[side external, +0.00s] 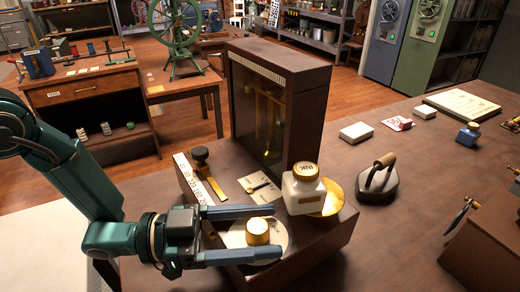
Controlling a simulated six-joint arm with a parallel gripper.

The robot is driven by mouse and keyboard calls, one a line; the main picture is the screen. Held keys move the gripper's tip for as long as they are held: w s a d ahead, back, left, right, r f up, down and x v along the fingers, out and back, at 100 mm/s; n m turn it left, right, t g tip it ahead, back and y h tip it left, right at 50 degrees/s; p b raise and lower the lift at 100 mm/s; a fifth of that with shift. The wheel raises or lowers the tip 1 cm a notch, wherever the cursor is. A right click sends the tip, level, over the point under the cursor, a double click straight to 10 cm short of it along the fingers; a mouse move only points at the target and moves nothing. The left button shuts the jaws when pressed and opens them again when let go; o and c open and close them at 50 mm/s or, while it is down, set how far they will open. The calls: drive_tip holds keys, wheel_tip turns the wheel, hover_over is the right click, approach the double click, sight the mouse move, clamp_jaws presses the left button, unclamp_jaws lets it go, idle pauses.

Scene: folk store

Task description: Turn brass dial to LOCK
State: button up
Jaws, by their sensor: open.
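The brass dial (258,231) is a round knob on a pale disc (282,247) on top of a brown wooden box (330,247). My gripper (277,232) comes in from the left with its two fingers apart. One finger lies on the far side of the dial and the other on the near side. The dial sits between them, and I cannot tell whether either finger touches it. The marks on the disc, including LOCK, are too small to read or are hidden by the fingers.
An ink bottle (304,190) stands on the box just right of the dial, near a brass plate (333,197). A tall glass-fronted case (277,110) rises behind. A black lever (203,160) stands at the box's left. A flat iron (377,180) sits to the right on the table.

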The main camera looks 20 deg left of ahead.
clamp_jaws()
drive_tip(key=shift+n, duration=0.3)
drive_tip(key=n+t+y, duration=0.2)
drive_tip(key=t, duration=0.1)
drive_tip(key=n+t+y, duration=0.2)
drive_tip(key=t, duration=0.1)
drive_tip(key=shift+s+d+y, duration=0.15)
drive_tip(key=shift+s+y, duration=0.05)
drive_tip(key=shift+y, duration=0.1)
drive_tip(key=shift+w+n+t+y, duration=0.1)
drive_tip(key=shift+n+t+y, duration=1.5)
drive_tip(key=shift+n+y, duration=0.6)
drive_tip(key=shift+w+y, duration=0.1)
drive_tip(key=shift+y, duration=0.4)
unclamp_jaws()
